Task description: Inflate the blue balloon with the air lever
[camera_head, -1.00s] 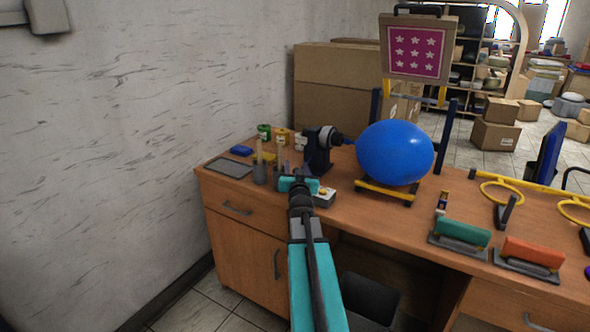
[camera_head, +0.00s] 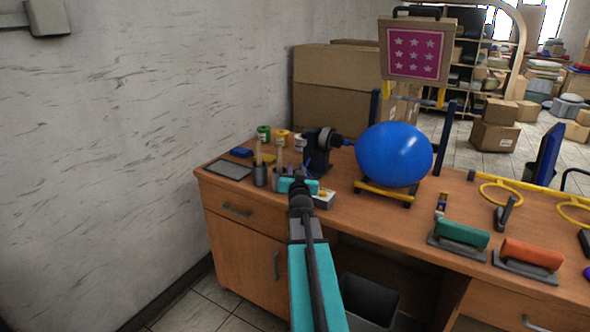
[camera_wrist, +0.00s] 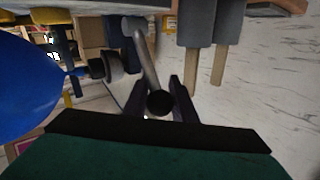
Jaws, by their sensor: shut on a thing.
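The blue balloon (camera_head: 393,155) is large and round, with its neck on the nozzle of the dark air pump (camera_head: 318,150) on the desk. A yellow-edged stand (camera_head: 384,193) is below it. The balloon also shows at the left of the wrist view (camera_wrist: 32,85). The air lever (camera_wrist: 148,58) is a grey rod with a round black knob, seen in the upside-down wrist view. My gripper (camera_wrist: 168,98) is shut on the lever near its knob. In the head view my wrist mostly hides the lever and the fingers.
Green (camera_head: 461,233) and orange (camera_head: 532,252) hand stamps lie on the right. A wall is at the left.

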